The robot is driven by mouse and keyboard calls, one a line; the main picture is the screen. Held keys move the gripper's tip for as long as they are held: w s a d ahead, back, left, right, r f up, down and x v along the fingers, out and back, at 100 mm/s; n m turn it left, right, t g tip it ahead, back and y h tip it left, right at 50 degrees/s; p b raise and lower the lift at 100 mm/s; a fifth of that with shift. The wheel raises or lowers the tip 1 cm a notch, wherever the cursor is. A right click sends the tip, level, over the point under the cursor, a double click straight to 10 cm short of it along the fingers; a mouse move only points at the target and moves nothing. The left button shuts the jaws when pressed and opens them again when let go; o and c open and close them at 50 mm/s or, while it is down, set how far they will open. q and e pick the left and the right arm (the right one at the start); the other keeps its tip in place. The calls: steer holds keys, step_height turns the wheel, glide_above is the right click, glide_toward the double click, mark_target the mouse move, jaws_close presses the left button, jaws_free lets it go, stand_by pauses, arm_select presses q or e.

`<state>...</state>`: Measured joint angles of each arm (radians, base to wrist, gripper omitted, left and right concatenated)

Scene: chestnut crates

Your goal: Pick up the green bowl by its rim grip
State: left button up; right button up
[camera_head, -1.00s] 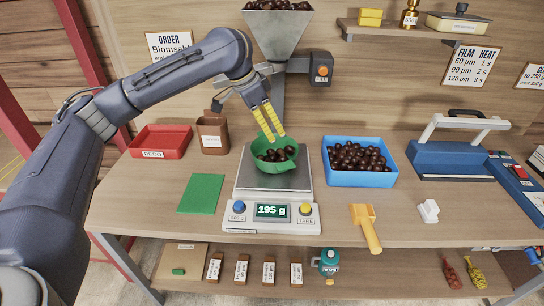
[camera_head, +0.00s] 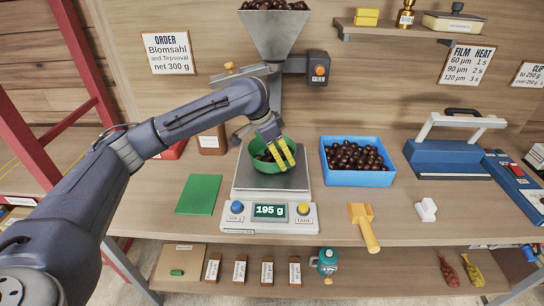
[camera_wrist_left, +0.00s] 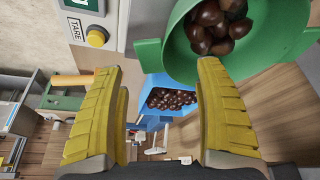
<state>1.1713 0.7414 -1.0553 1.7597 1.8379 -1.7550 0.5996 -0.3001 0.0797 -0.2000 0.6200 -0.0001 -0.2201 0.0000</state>
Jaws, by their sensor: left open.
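The green bowl (camera_head: 258,147) holds dark chestnuts and stands on the scale's plate (camera_head: 243,181). The scale display (camera_head: 270,211) reads 195 g. My left gripper (camera_head: 283,160) has yellow fingers over the bowl's right side and hides part of it. In the left wrist view, the green bowl (camera_wrist_left: 184,45) fills the upper right, and its rim grip (camera_wrist_left: 149,54) sticks out to the left, just beyond the gap between the fingers. My left gripper (camera_wrist_left: 160,75) is open and empty there. My right gripper is not in view.
A blue bin (camera_head: 360,178) of chestnuts stands right of the scale. The hopper (camera_head: 275,40) rises behind it. A green card (camera_head: 199,194) lies to the left. A yellow scoop (camera_head: 364,226) and a white block (camera_head: 426,210) lie at the front right.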

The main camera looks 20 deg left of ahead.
mark_target(286, 162)
arm_select(q)
steer(key=shift+x, duration=2.6)
steer(key=shift+s, duration=0.1)
steer(key=c, duration=1.5)
